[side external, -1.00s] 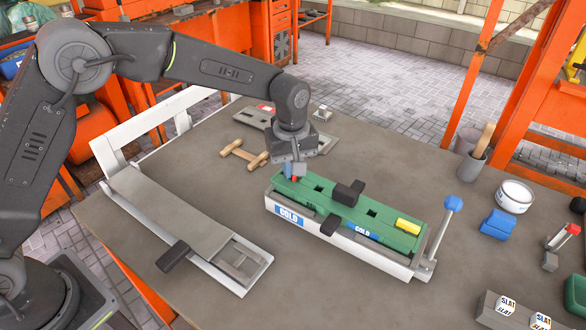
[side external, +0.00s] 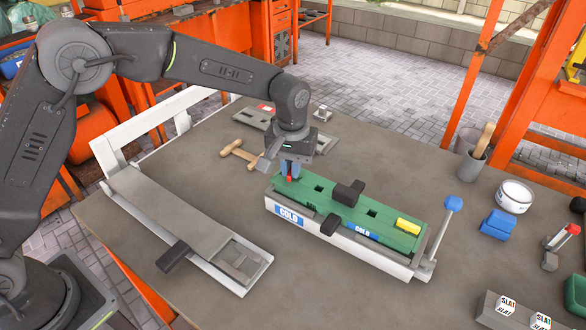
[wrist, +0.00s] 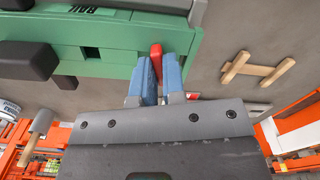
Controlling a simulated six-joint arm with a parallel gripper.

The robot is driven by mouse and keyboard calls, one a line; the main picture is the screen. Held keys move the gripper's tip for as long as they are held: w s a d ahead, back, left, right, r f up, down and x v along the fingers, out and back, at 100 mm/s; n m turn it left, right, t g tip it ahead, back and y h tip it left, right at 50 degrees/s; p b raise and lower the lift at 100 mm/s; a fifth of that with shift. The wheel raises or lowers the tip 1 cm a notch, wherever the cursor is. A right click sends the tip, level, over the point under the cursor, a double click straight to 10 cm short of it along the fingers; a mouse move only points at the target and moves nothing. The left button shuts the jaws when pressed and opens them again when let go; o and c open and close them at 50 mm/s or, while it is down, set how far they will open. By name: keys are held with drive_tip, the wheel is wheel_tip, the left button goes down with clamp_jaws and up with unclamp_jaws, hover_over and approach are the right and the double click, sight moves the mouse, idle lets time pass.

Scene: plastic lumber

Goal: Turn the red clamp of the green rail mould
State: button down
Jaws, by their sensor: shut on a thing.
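The green rail mould (side external: 385,215) lies in a white base labelled COLD on the table. It also fills the upper left of the wrist view (wrist: 60,35). The red clamp (wrist: 156,50) is at the mould's end nearest my gripper, and only a bit of it shows in the side view (side external: 290,179). My gripper (side external: 290,170) points down over that end, its blue fingertips on either side of the clamp. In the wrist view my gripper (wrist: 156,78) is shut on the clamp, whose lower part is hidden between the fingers.
A black block (side external: 348,192) crosses the mould's middle. A blue-knobbed lever (side external: 453,204) stands at its right end. A long grey tray (side external: 165,205) lies to the left. Bare table separates tray and mould.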

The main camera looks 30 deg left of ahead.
drive_tip(key=shift+r, duration=0.1)
drive_tip(key=m, duration=0.3)
drive_tip(key=shift+m, duration=0.4)
drive_tip(key=c, duration=1.1)
unclamp_jaws()
drive_tip(key=shift+o, duration=0.2)
drive_tip(key=shift+r, duration=3.45)
